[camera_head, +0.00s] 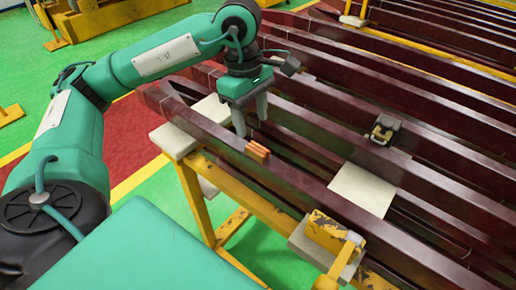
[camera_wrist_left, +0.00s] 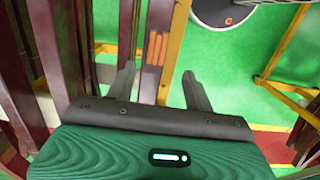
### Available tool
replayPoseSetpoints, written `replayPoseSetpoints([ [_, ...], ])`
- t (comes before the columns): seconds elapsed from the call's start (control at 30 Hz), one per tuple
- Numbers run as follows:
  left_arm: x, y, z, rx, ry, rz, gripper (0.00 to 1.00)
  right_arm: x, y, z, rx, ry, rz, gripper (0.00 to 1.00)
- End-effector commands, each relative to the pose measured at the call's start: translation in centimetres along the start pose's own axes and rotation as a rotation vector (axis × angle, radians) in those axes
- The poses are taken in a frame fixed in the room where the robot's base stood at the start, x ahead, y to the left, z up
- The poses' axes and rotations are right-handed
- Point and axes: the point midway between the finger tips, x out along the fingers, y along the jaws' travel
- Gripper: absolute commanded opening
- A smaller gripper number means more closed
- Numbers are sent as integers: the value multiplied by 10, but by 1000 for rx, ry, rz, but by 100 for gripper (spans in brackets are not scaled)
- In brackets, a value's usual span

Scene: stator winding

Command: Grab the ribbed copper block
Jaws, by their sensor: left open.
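The ribbed copper block (camera_head: 257,151) is small and orange-brown and sits on one of the long dark red bars. In the left wrist view the copper block (camera_wrist_left: 157,48) shows its ridges and lies beyond the fingertips, in line with the gap between them. My left gripper (camera_head: 251,121) points down, open and empty, a little behind and above the block in the head view. Its two fingers also show in the left wrist view (camera_wrist_left: 158,76), apart from the block. My right gripper is not in view.
Long dark red bars (camera_head: 440,182) run side by side on a yellow frame (camera_head: 197,196). A small black and metal device (camera_head: 384,130) sits farther right. Green floor (camera_head: 150,205) is open at left.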

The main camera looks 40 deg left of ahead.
Motion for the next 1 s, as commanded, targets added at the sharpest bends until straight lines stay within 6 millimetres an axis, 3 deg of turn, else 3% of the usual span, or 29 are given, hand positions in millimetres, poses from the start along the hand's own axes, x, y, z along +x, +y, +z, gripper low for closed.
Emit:
replayPoseSetpoints([
  [0.1,18,0,0,-3,0,-3,53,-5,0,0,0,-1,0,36],
  [0.37,37,1,1,-1,-1,-3,53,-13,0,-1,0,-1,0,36],
  [0.63,74,4,1,-1,-2,-2,53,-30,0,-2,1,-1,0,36],
  [0.93,83,5,1,0,-2,2,53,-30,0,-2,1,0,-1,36],
  [1.0,83,5,1,0,-2,1,43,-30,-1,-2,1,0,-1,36],
])
